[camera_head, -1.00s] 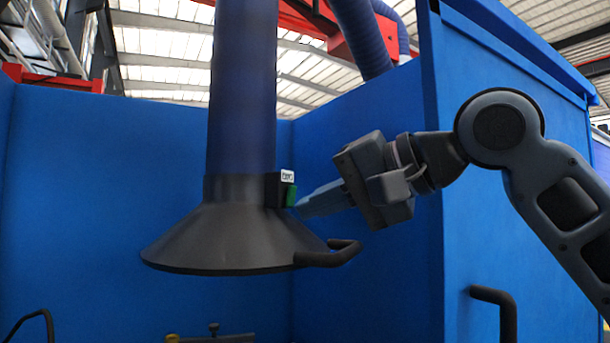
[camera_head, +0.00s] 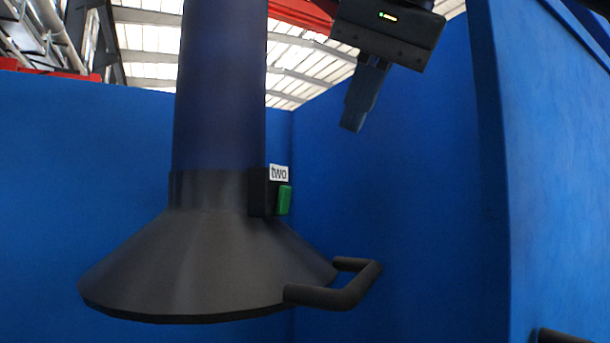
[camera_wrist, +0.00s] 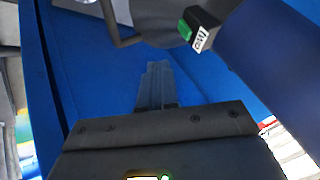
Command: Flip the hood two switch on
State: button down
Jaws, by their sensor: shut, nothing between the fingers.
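The dark extraction hood (camera_head: 205,262) hangs from a blue duct at the left of the head view. On its collar sits a black switch box (camera_head: 257,192) with a white "two" label (camera_head: 279,173) and a green switch (camera_head: 284,200). My gripper (camera_head: 352,128) is shut and empty. It points down, above and to the right of the switch, apart from it. In the wrist view my shut fingers (camera_wrist: 156,70) are at the centre, and the green switch (camera_wrist: 184,30) shows at the top right, clear of them.
A bent black handle (camera_head: 345,288) sticks out from the hood's rim on the right, below my gripper. Blue booth walls (camera_head: 420,180) stand behind and to the right. The space between my fingers and the switch is free.

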aim_at(289, 194)
jog(key=shift+w, duration=0.1)
dwell(0.3)
jog(key=w+a+f+p, duration=0.3)
jog(key=w+a+f, duration=0.3)
jog(key=w+f, duration=0.1)
jog(key=shift+a, duration=0.4)
dwell(0.3)
jog(key=shift+a+r, duration=0.15)
jog(key=shift+a, duration=0.3)
jog(key=shift+r, duration=0.1)
